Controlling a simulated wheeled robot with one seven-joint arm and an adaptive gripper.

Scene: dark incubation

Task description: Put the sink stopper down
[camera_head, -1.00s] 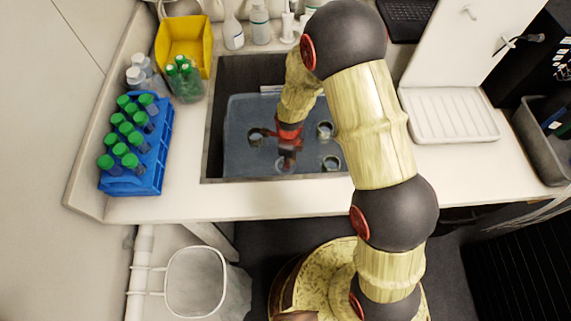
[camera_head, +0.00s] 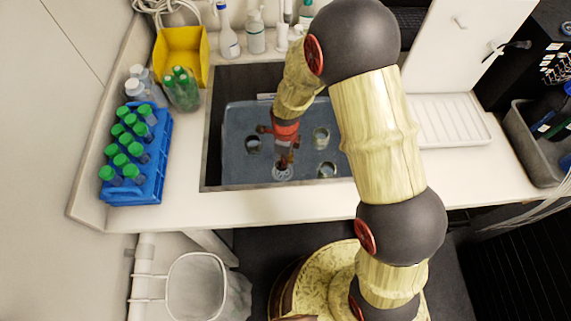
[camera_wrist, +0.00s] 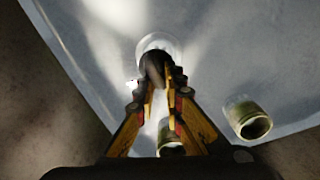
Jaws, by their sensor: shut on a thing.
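My gripper (camera_head: 284,158) reaches down into the sink (camera_head: 213,120), near its front wall. In the wrist view my gripper (camera_wrist: 160,85) has its fingers closed around a small dark piece, which I take to be the sink stopper (camera_wrist: 155,66). A pale round ring (camera_wrist: 160,43) lies right at the fingertips, partly behind the dark piece. It also shows in the head view as a pale ring (camera_head: 283,173) just below the fingertips. I cannot tell whether the dark piece touches the ring or hangs just above it.
Several small cups stand in the sink, at left (camera_head: 253,145), right (camera_head: 321,138) and front right (camera_head: 327,170). A blue rack (camera_head: 152,188) with green-capped bottles and a yellow bin (camera_head: 181,57) are at left. A white drying tray (camera_head: 455,125) is at right.

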